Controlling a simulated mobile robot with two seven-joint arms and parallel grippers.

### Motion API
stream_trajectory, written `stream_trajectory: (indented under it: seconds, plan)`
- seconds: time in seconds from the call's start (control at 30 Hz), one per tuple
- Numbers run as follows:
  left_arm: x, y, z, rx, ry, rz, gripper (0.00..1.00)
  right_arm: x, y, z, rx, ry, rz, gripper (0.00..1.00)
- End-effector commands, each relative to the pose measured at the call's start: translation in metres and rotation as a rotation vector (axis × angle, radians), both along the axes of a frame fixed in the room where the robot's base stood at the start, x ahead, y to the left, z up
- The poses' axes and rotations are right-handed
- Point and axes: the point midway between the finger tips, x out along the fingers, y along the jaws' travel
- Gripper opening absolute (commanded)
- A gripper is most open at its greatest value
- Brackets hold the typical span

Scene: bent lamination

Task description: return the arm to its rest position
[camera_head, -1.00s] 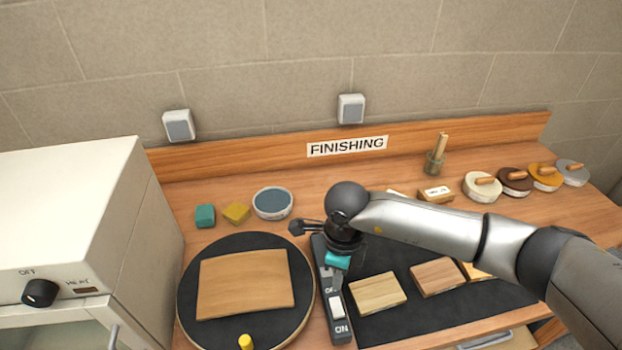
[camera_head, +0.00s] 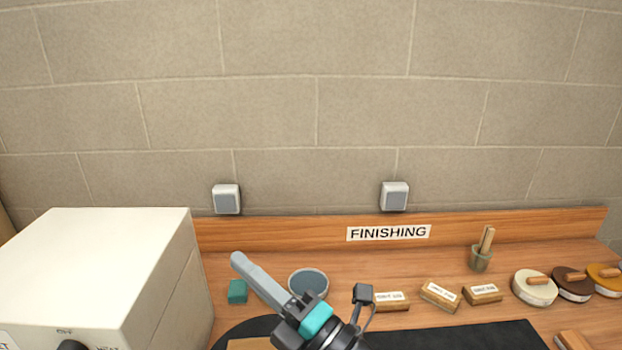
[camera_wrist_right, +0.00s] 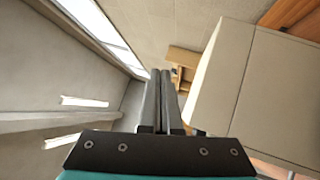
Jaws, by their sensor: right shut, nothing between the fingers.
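My right gripper (camera_head: 257,279) is raised over the near middle of the finishing bench (camera_head: 450,258), its fingers shut and empty, pointing up and to the left. In the right wrist view its fingers (camera_wrist_right: 157,100) lie together, with nothing between them. The gripper partly covers the turntable (camera_head: 232,333) and the board (camera_head: 250,344) on it. No part of my left gripper is in view.
A white oven-like box (camera_head: 95,265) stands at the left; it also shows in the wrist view (camera_wrist_right: 225,80). A round dish (camera_head: 309,281), a green block (camera_head: 237,291), labelled blocks (camera_head: 440,294) and a brush pot (camera_head: 480,260) stand behind.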

Motion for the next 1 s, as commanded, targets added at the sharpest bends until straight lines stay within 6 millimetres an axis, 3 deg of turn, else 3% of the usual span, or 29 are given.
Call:
stream_trajectory:
  seconds: [0.07,0.17,0.27,0.37,0.5,0.7,0.83,1.0]
  plan:
    - [0.0,0.0,0.0,0.0,0.0,0.0,0.0,0.018,-0.033,0.003,0.153,0.142,-0.136,0.0]
    - [0.0,0.0,0.0,0.0,0.0,0.0,0.0,0.036,-0.078,-0.009,0.319,0.329,-0.305,0.0]
    - [0.0,0.0,0.0,0.0,0.0,0.0,0.0,0.044,-0.123,-0.035,0.464,0.528,-0.472,0.0]
    - [0.0,0.0,0.0,0.0,0.0,0.0,0.0,0.039,-0.164,-0.073,0.586,0.739,-0.633,0.0]
    - [0.0,0.0,0.0,0.0,0.0,0.0,0.0,0.008,-0.209,-0.136,0.721,1.051,-0.848,0.0]
    - [0.0,0.0,0.0,0.0,0.0,0.0,0.0,-0.068,-0.24,-0.209,0.817,1.467,-1.092,0.0]
    - [0.0,0.0,0.0,0.0,0.0,0.0,0.0,-0.117,-0.246,-0.236,0.831,1.68,-1.199,0.0]
    - [0.0,0.0,0.0,0.0,0.0,0.0,0.0,-0.177,-0.245,-0.254,0.822,1.92,-1.304,0.0]
